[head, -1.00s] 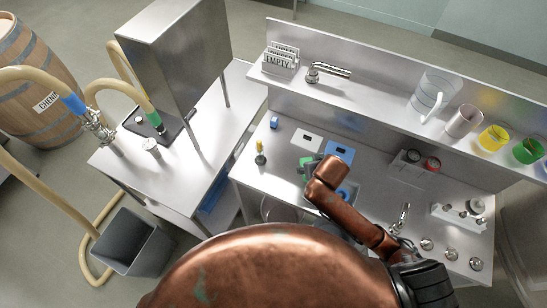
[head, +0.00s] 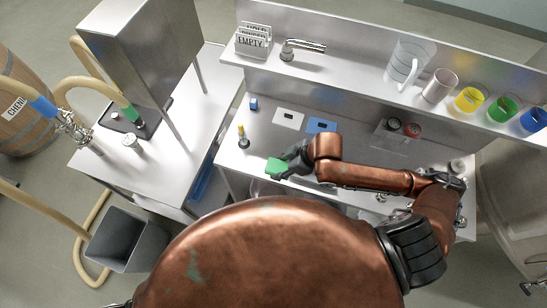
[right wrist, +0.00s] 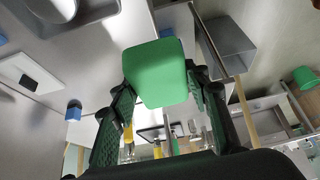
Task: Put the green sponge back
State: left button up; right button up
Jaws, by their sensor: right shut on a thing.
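The green sponge (head: 275,166) is a block held between the fingers of my right gripper (head: 289,161), near the front left part of the steel bench (head: 232,158). In the right wrist view the sponge (right wrist: 158,72) sits between the two dark finger pads and sticks out past them. It appears lifted clear of the bench, though the exact height is hard to tell. My right arm hides part of the bench behind it.
A yellow-topped brush or bottle (head: 243,141) and a small blue block (head: 253,103) stand at the bench's left. A white plate (head: 289,118) and a blue plate (head: 321,125) lie behind. Jugs and coloured cups (head: 469,99) line the shelf. A grey bin (head: 126,240) stands on the floor.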

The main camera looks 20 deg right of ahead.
jog(key=shift+w+f+b, duration=0.6)
jog(key=w+f, duration=0.1)
jog(key=w, duration=0.3)
send_over(274, 155)
jog(key=s, duration=0.2)
jog(key=f, duration=0.5)
jog(key=shift+a+f, duration=0.35)
jog(key=shift+f, duration=0.05)
jog(key=shift+w+f+b, duration=0.15)
jog(key=shift+f+b, duration=0.1)
jog(key=shift+b, duration=0.05)
pick_arm(q)
jog(key=shift+s+f, duration=0.2)
jog(key=shift+f, duration=0.6)
jog(key=shift+s+f, duration=0.15)
jog(key=shift+f, duration=0.65)
pick_arm(e)
jog(key=shift+f, duration=1.45)
jog(key=shift+f, duration=0.15)
jog(key=o, duration=1.1)
